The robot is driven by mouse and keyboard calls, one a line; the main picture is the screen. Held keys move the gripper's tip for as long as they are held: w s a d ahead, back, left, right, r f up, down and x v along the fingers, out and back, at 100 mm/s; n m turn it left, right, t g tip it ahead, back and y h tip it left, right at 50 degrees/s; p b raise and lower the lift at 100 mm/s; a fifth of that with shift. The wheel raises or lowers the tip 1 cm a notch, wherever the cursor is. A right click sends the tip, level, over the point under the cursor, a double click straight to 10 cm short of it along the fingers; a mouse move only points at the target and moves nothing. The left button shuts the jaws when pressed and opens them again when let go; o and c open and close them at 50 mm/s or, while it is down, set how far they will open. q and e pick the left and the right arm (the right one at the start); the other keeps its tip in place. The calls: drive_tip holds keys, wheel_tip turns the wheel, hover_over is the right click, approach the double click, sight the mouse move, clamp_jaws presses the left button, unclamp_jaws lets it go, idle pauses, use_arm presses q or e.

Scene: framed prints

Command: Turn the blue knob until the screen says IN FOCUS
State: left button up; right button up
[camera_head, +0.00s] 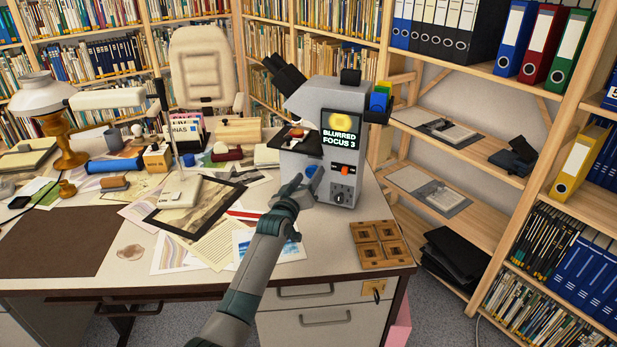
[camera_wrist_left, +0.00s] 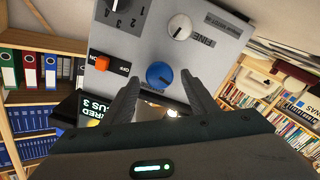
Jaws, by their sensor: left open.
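The grey microscope (camera_head: 300,105) stands on the desk, and its screen (camera_head: 341,138) reads BLURRED FOCUS 3. The blue knob (camera_wrist_left: 160,75) sits on the side of the microscope, with a pale pointer mark on it. In the head view the blue knob (camera_head: 311,172) is partly hidden by my gripper. My left gripper (camera_head: 297,190) is open in front of that side. In the wrist view its fingertips (camera_wrist_left: 161,84) stand either side of the knob with gaps showing; I cannot tell how far they reach along it.
A white FINE knob (camera_wrist_left: 180,27), an orange switch (camera_wrist_left: 102,63) and a numbered dial (camera_wrist_left: 120,10) are close by on the microscope. A framed print (camera_head: 205,203) and loose papers lie left of my arm.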

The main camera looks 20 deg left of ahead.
use_arm(q)
drive_tip(key=shift+w, duration=0.35)
drive_tip(key=c, duration=1)
drive_tip(key=shift+m, duration=0.3)
